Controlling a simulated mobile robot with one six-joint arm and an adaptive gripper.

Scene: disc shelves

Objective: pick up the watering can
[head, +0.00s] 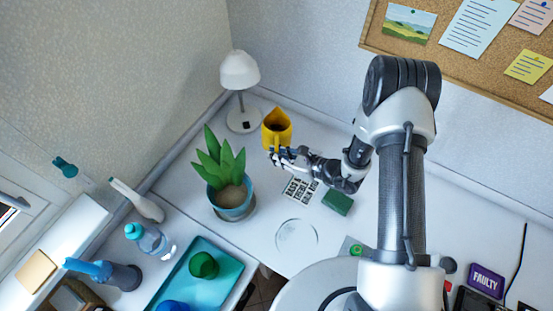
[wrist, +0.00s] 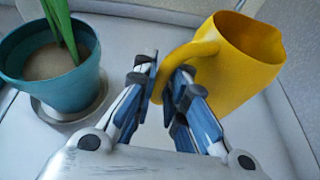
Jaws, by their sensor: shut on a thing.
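The yellow watering can (head: 277,130) stands upright at the back of the white desk, right of the lamp and the potted plant. In the wrist view the yellow can (wrist: 240,65) is at the upper right, with its curved handle reaching down to the left. My gripper (head: 280,155) is at the can's near side. In the wrist view my gripper (wrist: 165,82) is shut on the handle, which passes between the two fingers. I cannot tell whether the can's base is touching the desk.
A plant in a teal pot (head: 232,203) stands close to the left of my gripper; the pot also shows in the wrist view (wrist: 60,85). A white lamp (head: 240,75) stands behind. A green block (head: 337,202) and a clear round dish (head: 296,236) lie nearer. A teal tray (head: 222,266) holds green and blue things.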

